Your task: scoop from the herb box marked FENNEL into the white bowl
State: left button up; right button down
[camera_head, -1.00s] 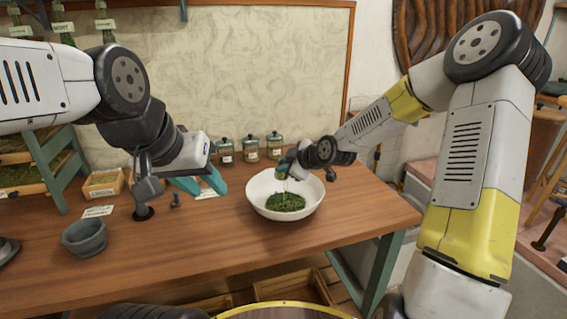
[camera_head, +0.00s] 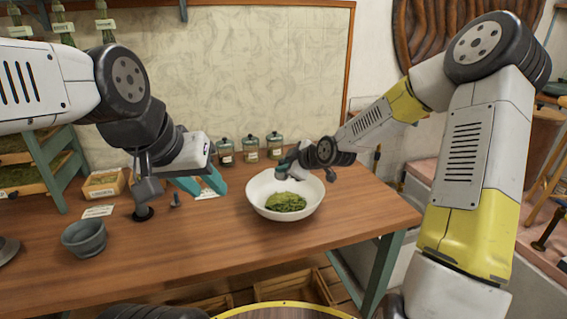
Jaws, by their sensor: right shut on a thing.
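The white bowl (camera_head: 261,201) stands on the wooden table and holds a heap of green herbs (camera_head: 286,202). My right gripper (camera_head: 284,176) is over the bowl's back right rim, pointing down into it. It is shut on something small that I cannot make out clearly. A wooden box with herb contents (camera_head: 104,185) stands at the table's back left. I cannot read a FENNEL mark on any box.
Several lidded glass jars (camera_head: 250,148) stand at the back of the table. A grey mortar (camera_head: 84,238) and a paper label (camera_head: 97,211) are at the left. A green rack of herb trays (camera_head: 45,170) stands at the far left. The front middle of the table (camera_head: 220,245) is clear.

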jog(key=shift+r, duration=0.1)
jog(key=shift+r, duration=0.5)
jog(key=shift+a+r+g+h, duration=0.1)
jog(key=shift+r+g+h, duration=0.2)
jog(key=shift+g+h, duration=0.3)
jog(key=g+h, duration=0.2)
jog(key=g, duration=0.1)
jog(key=g+h, duration=0.1)
jog(key=g, duration=0.1)
jog(key=shift+w+r, duration=0.1)
jog(key=shift+r, duration=0.25)
jog(key=g+h, duration=0.1)
jog(key=g, duration=0.2)
jog(key=shift+r+h, duration=0.2)
jog(key=shift+h, duration=0.2)
jog(key=shift+r+m+g+h, duration=0.2)
jog(key=shift+m+g+h, duration=0.15)
jog(key=shift+g, duration=0.35)
